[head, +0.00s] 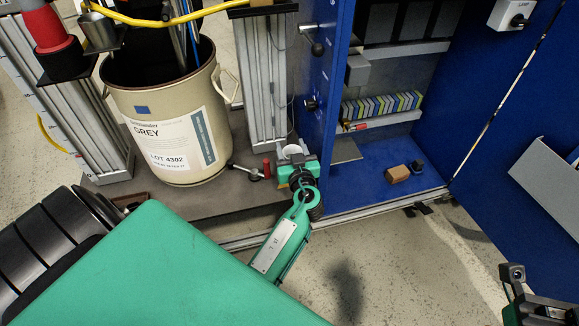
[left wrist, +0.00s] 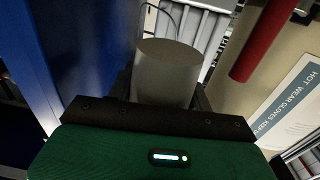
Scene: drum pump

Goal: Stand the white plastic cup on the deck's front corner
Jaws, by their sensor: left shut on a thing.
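The white plastic cup (head: 293,150) is at the front right end of the grey-brown deck (head: 220,203), beside the blue cabinet. My left gripper (head: 296,163) is shut on it and hides its lower part in the head view. In the left wrist view the cup (left wrist: 167,78) stands between the fingers and looks about upright. I cannot tell whether its base touches the deck. My right gripper (head: 520,285) shows only in part at the lower right edge, away from the cup, and its opening is unclear.
A cream drum (head: 165,120) stands on the deck to the left. A clamp with a red handle (head: 267,168) is just left of the cup; its red grip shows in the left wrist view (left wrist: 262,40). The blue cabinet's side wall (head: 320,110) is close on the right.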

